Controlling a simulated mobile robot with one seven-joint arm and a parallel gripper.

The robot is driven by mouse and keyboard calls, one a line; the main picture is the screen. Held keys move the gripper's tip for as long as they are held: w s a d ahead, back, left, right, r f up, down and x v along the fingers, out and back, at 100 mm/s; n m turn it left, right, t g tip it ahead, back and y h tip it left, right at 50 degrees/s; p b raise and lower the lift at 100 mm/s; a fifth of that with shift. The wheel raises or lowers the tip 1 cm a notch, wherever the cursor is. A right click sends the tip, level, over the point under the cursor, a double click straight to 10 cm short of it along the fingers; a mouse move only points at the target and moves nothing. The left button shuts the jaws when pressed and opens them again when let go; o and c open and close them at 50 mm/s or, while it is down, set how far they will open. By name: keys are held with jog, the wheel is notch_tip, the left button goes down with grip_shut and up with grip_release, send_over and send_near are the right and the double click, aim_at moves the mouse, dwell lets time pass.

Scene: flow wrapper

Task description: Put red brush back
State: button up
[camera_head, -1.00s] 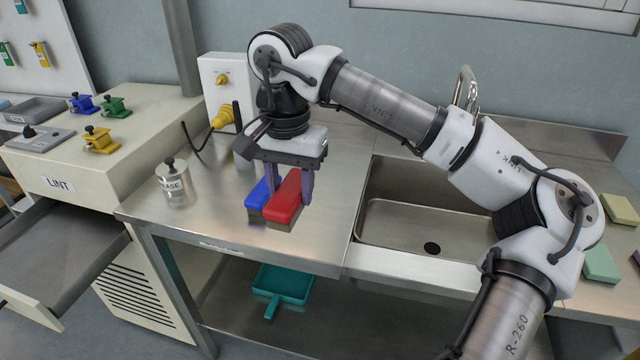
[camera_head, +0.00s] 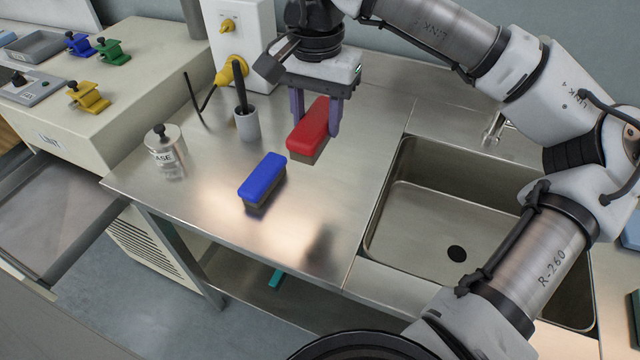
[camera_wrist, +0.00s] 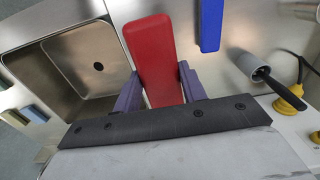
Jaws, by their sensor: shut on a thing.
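The red brush (camera_head: 310,124) has a red top and a brown lower part. My gripper (camera_head: 315,118) is shut on it, with one purple finger on each side. The wrist view shows the red brush (camera_wrist: 155,60) between the two fingers (camera_wrist: 158,88). The brush appears held above the steel counter (camera_head: 345,190), but the exact gap is hard to tell. A blue brush (camera_head: 262,178) rests on the counter to the left and nearer the front. It also shows in the wrist view (camera_wrist: 210,25), beside the red brush and apart from it.
A grey cup with a dark handle (camera_head: 247,125) stands behind the blue brush. The sink (camera_head: 440,215) opens to the right. The front of the counter is clear. An open drawer (camera_head: 60,200) is at far left.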

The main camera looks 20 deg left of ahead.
notch_tip(320, 180, down, 16)
jog(key=p, duration=0.3)
jog(key=shift+r, duration=0.1)
jog(key=shift+f, duration=0.45)
jog(key=shift+f+b, duration=0.2)
jog(key=shift+b, duration=0.15)
jog(key=o, duration=0.9)
jog(key=shift+r, duration=0.15)
jog(key=shift+r+p, duration=0.15)
jog(key=shift+p, duration=0.25)
jog(key=shift+w+r+b, duration=0.1)
jog(key=shift+r+b, duration=0.3)
notch_tip(320, 180, up, 11)
jog(key=b, duration=0.2)
jog(key=shift+b, duration=0.3)
